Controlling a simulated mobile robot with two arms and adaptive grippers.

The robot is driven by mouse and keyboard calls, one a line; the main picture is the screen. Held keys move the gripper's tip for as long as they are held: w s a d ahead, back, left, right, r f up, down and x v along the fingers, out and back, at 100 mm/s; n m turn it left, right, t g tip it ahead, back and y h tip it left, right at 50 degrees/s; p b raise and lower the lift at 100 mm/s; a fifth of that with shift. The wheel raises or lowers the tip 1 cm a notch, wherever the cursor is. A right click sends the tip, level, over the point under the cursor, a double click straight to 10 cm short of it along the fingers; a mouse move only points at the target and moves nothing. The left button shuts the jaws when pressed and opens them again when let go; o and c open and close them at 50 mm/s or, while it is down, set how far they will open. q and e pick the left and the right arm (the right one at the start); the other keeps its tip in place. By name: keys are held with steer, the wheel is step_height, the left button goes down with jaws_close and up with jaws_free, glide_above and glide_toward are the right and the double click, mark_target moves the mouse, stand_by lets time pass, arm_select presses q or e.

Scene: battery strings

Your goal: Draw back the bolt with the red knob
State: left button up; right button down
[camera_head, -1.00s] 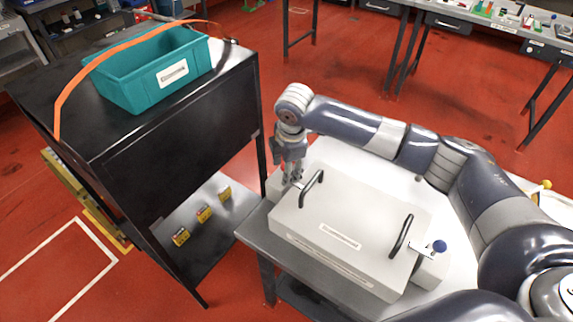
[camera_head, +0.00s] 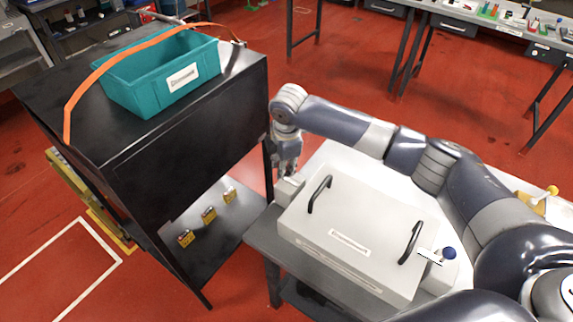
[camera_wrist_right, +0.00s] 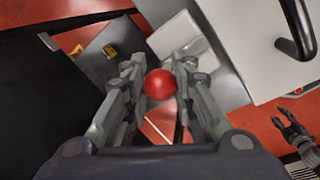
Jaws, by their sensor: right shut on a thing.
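The red knob (camera_wrist_right: 160,84) sits between the fingers of my right gripper (camera_wrist_right: 155,75) in the right wrist view, and the gripper is shut on it. In the head view my right gripper (camera_head: 287,170) is at the left end of the pale box (camera_head: 345,225), and it hides the knob there. The bolt's rod is hidden. A pale block (camera_head: 289,190) shows at the box's left end, just below the gripper. My left gripper (camera_wrist_right: 281,119) shows small at the right edge of the wrist view, with its fingertips apart. It is outside the head view.
The box has two black handles (camera_head: 319,194) and a blue knob (camera_head: 449,253) at its right end. It stands on a grey table (camera_head: 268,240). A black cabinet (camera_head: 190,125) with a teal bin (camera_head: 150,90) on top stands close to the left of my gripper.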

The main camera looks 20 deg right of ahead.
steer(key=shift+w+a+r, duration=0.1)
steer(key=shift+a+r, duration=0.05)
steer(key=shift+r, duration=0.1)
steer(key=c, duration=1.4)
jaws_free()
steer(key=shift+c, duration=0.2)
steer(key=shift+o, duration=0.7)
steer(key=shift+f, duration=0.1)
arm_select(q)
steer(key=shift+s+d, duration=0.1)
steer(key=shift+s, duration=0.5)
arm_select(e)
step_height(320, 180, up, 12)
steer(key=s, duration=0.2)
steer(key=shift+s, duration=0.2)
steer(key=shift+f, duration=0.2)
